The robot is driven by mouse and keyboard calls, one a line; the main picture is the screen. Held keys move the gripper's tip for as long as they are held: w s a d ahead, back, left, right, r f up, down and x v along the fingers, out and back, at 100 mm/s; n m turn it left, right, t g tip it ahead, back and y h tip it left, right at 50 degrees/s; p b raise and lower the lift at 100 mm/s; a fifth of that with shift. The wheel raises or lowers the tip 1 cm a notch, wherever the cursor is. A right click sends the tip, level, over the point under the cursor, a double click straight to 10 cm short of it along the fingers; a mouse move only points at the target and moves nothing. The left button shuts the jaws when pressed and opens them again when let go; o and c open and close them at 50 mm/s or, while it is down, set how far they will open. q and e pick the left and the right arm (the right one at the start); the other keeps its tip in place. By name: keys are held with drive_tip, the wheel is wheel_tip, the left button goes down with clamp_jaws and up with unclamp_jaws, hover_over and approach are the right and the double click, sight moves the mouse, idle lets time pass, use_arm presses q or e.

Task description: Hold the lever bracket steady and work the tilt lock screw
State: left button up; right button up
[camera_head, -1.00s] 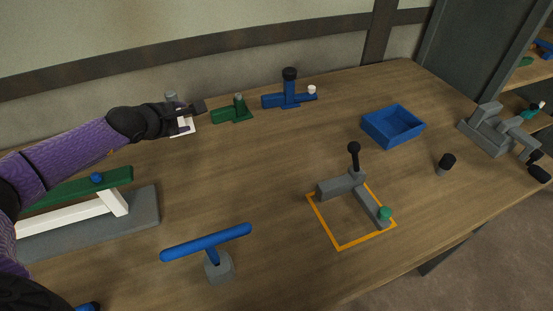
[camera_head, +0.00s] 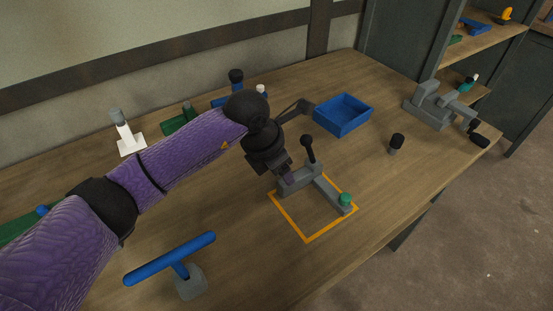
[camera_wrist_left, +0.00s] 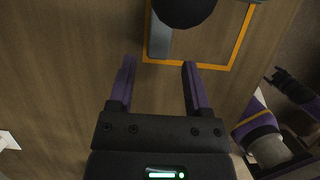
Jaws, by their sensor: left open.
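The grey lever bracket (camera_head: 328,190) lies inside an orange square outline on the table. A black-knobbed lever (camera_head: 308,150) stands up at its far corner, and a green-capped screw (camera_head: 345,199), probably the tilt lock screw, sits at its near right end. My left gripper (camera_head: 284,181) is open, close to the bracket's left end. In the left wrist view its spread fingers (camera_wrist_left: 160,68) have bare table between them. The bracket's grey end (camera_wrist_left: 160,42) lies just beyond the tips, partly under the black knob (camera_wrist_left: 185,8). A dark, blurred shape (camera_wrist_left: 294,92) at right may be my right gripper.
A blue tray (camera_head: 343,128) lies behind the bracket, and a black-capped peg (camera_head: 396,143) stands to the right. A grey crank device (camera_head: 440,108) is at the right edge. A blue T-handle (camera_head: 170,260) stands at the front left. Table right of the orange outline is clear.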

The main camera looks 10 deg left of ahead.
use_arm(q)
drive_tip(key=x, duration=0.5)
drive_tip(key=shift+w+d+f, duration=0.1)
drive_tip(key=shift+f, duration=0.15)
clamp_jaws()
idle(1.2)
drive_tip(key=shift+o, duration=0.8)
unclamp_jaws()
clamp_jaws()
idle(0.7)
